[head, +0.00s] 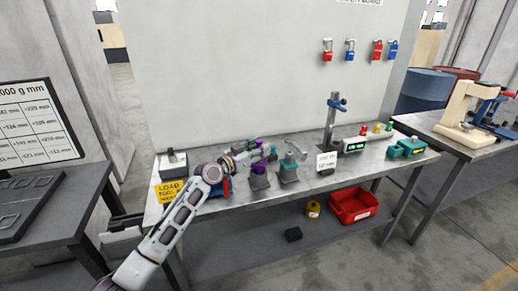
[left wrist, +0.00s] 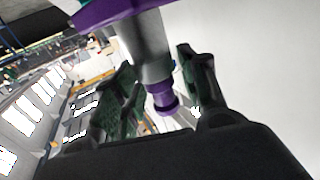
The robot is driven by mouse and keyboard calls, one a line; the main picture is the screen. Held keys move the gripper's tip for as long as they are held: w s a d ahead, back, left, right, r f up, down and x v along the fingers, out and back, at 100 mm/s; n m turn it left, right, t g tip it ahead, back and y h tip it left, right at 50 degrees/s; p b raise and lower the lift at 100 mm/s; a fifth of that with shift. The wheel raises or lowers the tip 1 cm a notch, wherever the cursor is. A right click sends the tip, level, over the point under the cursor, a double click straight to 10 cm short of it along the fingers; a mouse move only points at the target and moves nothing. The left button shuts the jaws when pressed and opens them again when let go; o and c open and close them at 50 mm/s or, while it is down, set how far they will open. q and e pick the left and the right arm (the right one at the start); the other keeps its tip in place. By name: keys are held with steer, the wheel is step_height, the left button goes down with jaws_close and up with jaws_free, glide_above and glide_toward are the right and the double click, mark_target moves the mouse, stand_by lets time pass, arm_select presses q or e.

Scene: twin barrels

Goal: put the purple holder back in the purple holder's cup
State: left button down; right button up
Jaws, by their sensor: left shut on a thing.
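The purple holder (left wrist: 162,98) shows large in the left wrist view, a grey metal shaft with a purple collar at one end and a wide purple flange at the other. My left gripper (head: 256,151) is shut on it, with dark fingers on both sides of the shaft. In the head view a bit of the purple holder (head: 258,142) shows at the fingertips, above the bench. The purple cup (head: 258,169) sits on a dark block just below my left gripper, apart from the holder as far as I can tell. My right gripper is not in view.
A dark upright stand (head: 331,130) and a green display box (head: 354,146) are further right. A yellow sign (head: 170,192) is at the bench's left front.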

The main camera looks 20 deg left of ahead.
mark_target(259, 163)
arm_select(q)
steer(key=shift+f+b, duration=0.7)
steer(key=shift+b, duration=0.1)
stand_by(0.4)
steer(key=c, duration=0.8)
jaws_free()
steer(key=shift+o, duration=0.3)
steer(key=shift+f, duration=0.1)
steer(key=shift+f, duration=0.15)
steer(key=shift+s, duration=0.15)
steer(key=shift+s, duration=0.1)
